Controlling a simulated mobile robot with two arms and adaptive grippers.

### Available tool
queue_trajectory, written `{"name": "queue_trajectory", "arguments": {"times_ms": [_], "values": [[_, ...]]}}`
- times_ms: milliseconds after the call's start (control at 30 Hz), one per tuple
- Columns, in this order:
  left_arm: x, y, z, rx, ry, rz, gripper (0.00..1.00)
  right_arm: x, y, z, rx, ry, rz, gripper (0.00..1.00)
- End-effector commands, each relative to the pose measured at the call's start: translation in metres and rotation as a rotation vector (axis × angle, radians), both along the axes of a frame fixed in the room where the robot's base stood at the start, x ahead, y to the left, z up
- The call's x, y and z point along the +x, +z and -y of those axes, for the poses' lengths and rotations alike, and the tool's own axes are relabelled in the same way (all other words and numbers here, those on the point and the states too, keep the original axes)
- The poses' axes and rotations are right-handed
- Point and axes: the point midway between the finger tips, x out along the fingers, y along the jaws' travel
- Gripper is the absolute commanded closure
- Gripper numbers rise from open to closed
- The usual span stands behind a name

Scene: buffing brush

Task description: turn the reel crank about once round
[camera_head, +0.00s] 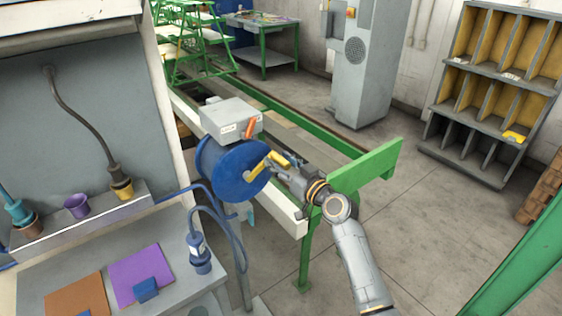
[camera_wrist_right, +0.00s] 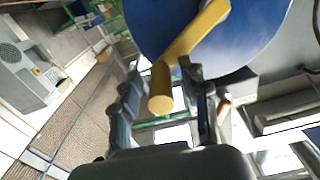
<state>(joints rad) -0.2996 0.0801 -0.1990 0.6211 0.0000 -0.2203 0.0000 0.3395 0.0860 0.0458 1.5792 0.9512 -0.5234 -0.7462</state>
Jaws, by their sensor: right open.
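The blue reel (camera_head: 228,172) hangs at the end of the bench frame, with its round face toward my right arm. Its yellow crank (camera_head: 258,172) sticks out from that face. My right gripper (camera_head: 279,166) is at the crank. In the right wrist view the gripper (camera_wrist_right: 165,105) is open, with one finger on each side of the crank's yellow handle (camera_wrist_right: 160,90). The handle's end lies between the fingers, with a gap visible on the left side. The crank arm (camera_wrist_right: 196,30) runs up and right across the blue reel face (camera_wrist_right: 150,30). My left gripper is not in view.
A grey box (camera_head: 230,118) with an orange lever (camera_head: 250,128) sits above the reel. A green beam (camera_head: 365,167) is close beside my right wrist. A workbench with plugs and a purple mat (camera_head: 140,274) is at left. Open floor (camera_head: 430,230) lies to the right.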

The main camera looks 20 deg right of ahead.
Motion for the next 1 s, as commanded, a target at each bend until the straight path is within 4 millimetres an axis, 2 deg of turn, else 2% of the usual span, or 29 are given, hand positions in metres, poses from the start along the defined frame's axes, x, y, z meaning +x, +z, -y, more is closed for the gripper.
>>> {"name": "queue_trajectory", "arguments": {"times_ms": [33, 67, 267, 667, 1000], "values": [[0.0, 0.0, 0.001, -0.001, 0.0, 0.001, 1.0, 0.0, 0.0, 0.0, 0.0, 0.0, 0.0, 0.55], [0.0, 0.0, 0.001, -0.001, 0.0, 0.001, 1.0, 0.0, 0.0, 0.0, 0.0, 0.0, 0.0, 0.59], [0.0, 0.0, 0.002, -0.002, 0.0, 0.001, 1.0, 0.0, 0.0, 0.0, 0.0, 0.0, 0.0, 1.0], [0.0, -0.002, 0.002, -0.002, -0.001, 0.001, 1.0, 0.0, -0.002, 0.001, 0.014, 0.0, -0.005, 1.0], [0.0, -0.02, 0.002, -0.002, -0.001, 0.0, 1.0, 0.002, -0.019, 0.007, 0.18, 0.0, -0.065, 1.0]]}}
